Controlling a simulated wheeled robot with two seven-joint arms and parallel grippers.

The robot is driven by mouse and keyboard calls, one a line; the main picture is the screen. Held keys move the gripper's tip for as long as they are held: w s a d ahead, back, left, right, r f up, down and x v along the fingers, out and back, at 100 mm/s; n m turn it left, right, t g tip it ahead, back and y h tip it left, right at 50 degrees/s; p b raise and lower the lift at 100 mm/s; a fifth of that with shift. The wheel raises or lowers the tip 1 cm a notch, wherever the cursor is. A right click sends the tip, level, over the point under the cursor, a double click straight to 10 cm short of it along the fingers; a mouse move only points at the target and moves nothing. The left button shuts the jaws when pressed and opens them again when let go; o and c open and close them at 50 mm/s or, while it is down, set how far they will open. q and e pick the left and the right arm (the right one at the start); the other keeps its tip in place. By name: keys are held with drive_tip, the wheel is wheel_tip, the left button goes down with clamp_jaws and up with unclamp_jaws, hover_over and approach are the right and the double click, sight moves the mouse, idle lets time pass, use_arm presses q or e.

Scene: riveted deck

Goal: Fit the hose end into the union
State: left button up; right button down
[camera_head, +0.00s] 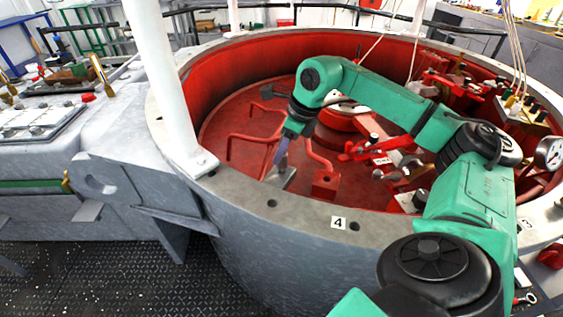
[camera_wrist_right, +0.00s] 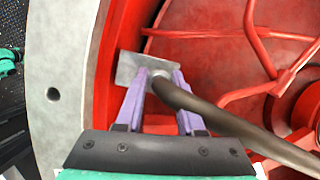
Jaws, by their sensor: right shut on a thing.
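My right gripper (camera_head: 281,155), with purple fingers, reaches down inside the red-floored round tub, close to its near wall. In the right wrist view, the gripper (camera_wrist_right: 159,76) is shut on a dark hose (camera_wrist_right: 222,122), close to the hose end. The hose runs from between the fingers to the lower right. A light, round rim shows at the hose end, over a grey plate (camera_wrist_right: 128,68). The grey plate also shows under the fingertips in the head view (camera_head: 285,180). The union appears to be at this plate, but the fingers and hose hide how far the end is seated. My left gripper is out of view.
The tub's grey rim (camera_head: 290,214) stands close beside the gripper. Bent red pipes (camera_head: 246,138) and a red block (camera_head: 326,184) lie near the plate. Red valves and fittings (camera_head: 375,150) crowd the right side. Red floor to the left is fairly open.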

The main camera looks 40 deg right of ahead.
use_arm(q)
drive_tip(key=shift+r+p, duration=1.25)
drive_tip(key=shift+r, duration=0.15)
use_arm(e)
drive_tip(key=shift+r, duration=1.5)
